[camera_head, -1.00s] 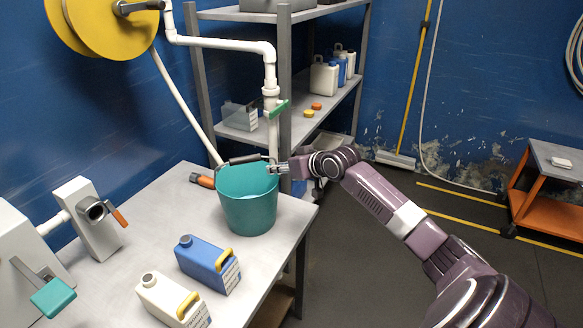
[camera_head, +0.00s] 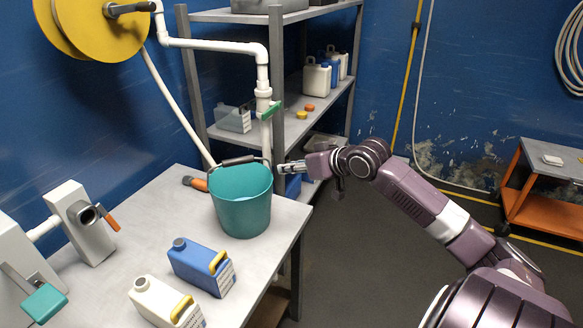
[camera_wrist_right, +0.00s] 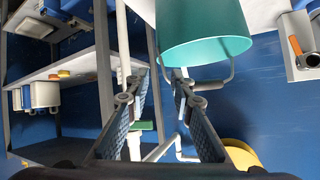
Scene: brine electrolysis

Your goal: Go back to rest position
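My right gripper (camera_head: 282,168) is just right of the teal bucket (camera_head: 241,208), close to the rim and the end of its dark handle (camera_head: 238,161). In the right wrist view my right gripper (camera_wrist_right: 161,78) has its two fingers apart with nothing between them. The bucket (camera_wrist_right: 203,34) shows there beyond the fingers, with its handle (camera_wrist_right: 216,84) beside the right-hand finger. The bucket stands upright on the grey table (camera_head: 160,205). My left gripper is not in view.
A blue jug (camera_head: 200,265) and a white jug (camera_head: 160,301) stand at the table's front. A white pipe with a green-handled valve (camera_head: 271,108) hangs behind the bucket. A metal shelf (camera_head: 277,60) stands behind. An orange cart (camera_head: 540,203) is far right. The floor between is clear.

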